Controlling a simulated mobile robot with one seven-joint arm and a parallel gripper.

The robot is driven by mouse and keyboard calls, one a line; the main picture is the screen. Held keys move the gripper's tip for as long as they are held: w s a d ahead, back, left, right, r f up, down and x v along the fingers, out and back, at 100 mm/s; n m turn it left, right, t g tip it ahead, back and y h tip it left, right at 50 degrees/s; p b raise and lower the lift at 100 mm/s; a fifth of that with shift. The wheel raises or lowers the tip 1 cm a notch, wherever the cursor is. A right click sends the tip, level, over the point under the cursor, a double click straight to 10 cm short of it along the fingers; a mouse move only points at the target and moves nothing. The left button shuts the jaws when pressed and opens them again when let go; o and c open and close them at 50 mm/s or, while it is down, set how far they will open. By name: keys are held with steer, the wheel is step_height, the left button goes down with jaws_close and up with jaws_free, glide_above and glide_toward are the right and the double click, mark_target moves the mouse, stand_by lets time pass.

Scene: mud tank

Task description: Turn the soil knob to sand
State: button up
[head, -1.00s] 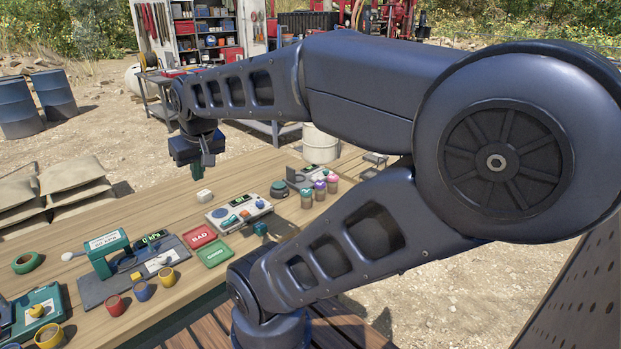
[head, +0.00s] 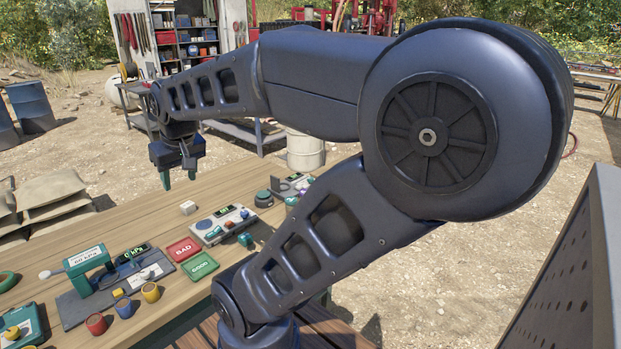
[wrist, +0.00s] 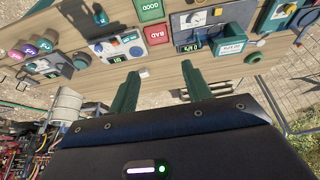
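A teal box with a yellow knob (head: 12,332) sits at the bottom left of the head view, cut by the frame edge. A grey panel (head: 224,224) with a blue knob and a lit green display stands mid-bench. It also shows in the wrist view (wrist: 118,48). The labels are too small to read, so I cannot tell which knob is the soil knob. My gripper (head: 179,178) hangs above the bench's far edge, apart from both knobs. In the wrist view its two green fingers (wrist: 159,72) are spread with nothing between them.
The wooden bench (head: 190,291) holds a red BAD tray (head: 184,249), a green GOOD tray (head: 200,266), a teal press (head: 88,260), several small coloured cups and a white cube (head: 188,207). My arm hides the bench's right part. Bare planks lie at the far left edge.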

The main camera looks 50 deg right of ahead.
steer(key=w+d+r+g, duration=0.1)
steer(key=w+d+g, duration=0.1)
steer(key=w+d, duration=1.7)
steer(key=n+g, duration=0.2)
glide_above(310, 178)
step_height(310, 178, down, 21)
step_height(310, 178, down, 11)
steer(key=shift+s+r, duration=0.1)
steer(key=shift+r, duration=0.05)
steer(key=shift+c, duration=0.4)
steer(key=c, duration=0.9)
